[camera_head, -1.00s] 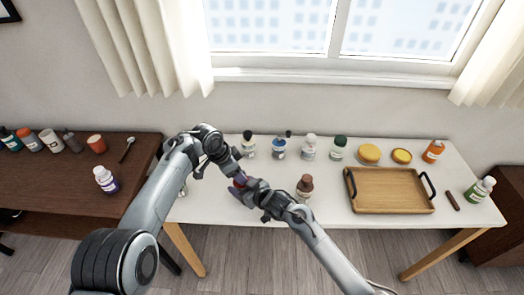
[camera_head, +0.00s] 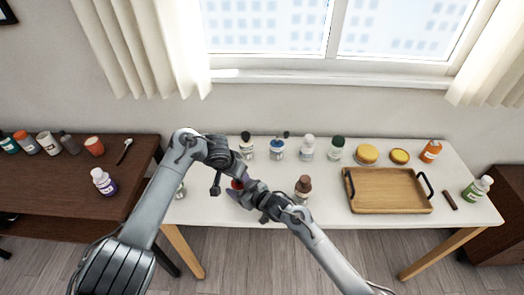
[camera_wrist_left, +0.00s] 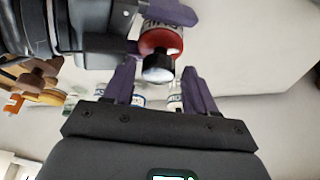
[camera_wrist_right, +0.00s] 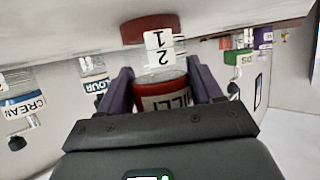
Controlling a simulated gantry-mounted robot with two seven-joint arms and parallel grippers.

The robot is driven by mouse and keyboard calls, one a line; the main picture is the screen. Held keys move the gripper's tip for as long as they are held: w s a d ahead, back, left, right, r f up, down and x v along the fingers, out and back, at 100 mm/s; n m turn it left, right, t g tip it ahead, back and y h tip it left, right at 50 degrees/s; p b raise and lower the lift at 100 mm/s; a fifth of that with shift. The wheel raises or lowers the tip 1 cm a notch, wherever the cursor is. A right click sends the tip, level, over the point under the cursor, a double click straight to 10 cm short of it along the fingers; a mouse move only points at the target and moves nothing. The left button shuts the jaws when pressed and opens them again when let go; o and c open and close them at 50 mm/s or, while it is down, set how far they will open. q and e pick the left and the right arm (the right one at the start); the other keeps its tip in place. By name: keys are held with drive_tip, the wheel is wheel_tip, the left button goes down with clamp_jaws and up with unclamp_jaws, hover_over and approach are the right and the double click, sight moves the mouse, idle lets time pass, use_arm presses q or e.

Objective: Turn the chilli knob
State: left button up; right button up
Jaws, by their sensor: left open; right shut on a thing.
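My right gripper (camera_wrist_right: 160,75) is shut on the jar's body. In the left wrist view, the jar (camera_wrist_left: 160,38) points a dark-and-pale round end (camera_wrist_left: 158,68) towards me. My left gripper (camera_wrist_left: 158,72) is open, its fingers on either side of that end; I cannot tell whether they touch it. In the head view, the right gripper (camera_head: 238,190) is above the table's left part, and the left arm hides much of the jar.
Several jars, including a brown-capped one (camera_head: 303,188), stand on the white table (camera_head: 325,212). A wooden tray (camera_head: 388,192) is at right. A dark side table (camera_head: 60,185) with several bottles stands at left. The window wall is behind.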

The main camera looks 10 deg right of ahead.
use_arm(q)
drive_tip(key=n, duration=0.2)
drive_tip(key=d+n+y, duration=0.1)
drive_tip(key=n, duration=0.1)
drive_tip(key=shift+s+n+t, duration=0.15)
drive_tip(key=shift+n+t, duration=0.15)
drive_tip(key=shift+t, duration=0.1)
drive_tip(key=n+y, duration=0.1)
drive_tip(key=n, duration=0.2)
drive_tip(key=n+y, duration=0.1)
drive_tip(key=n, duration=0.1)
drive_tip(key=shift+n+y, duration=0.4)
drive_tip(key=v, duration=1.1)
drive_tip(key=w+d+r+m+t+h, duration=0.1)
drive_tip(key=w+d+r+m+h, duration=0.1)
drive_tip(key=d+m, duration=0.4)
drive_tip(key=shift+h, duration=0.4)
drive_tip(key=shift+d, duration=0.15)
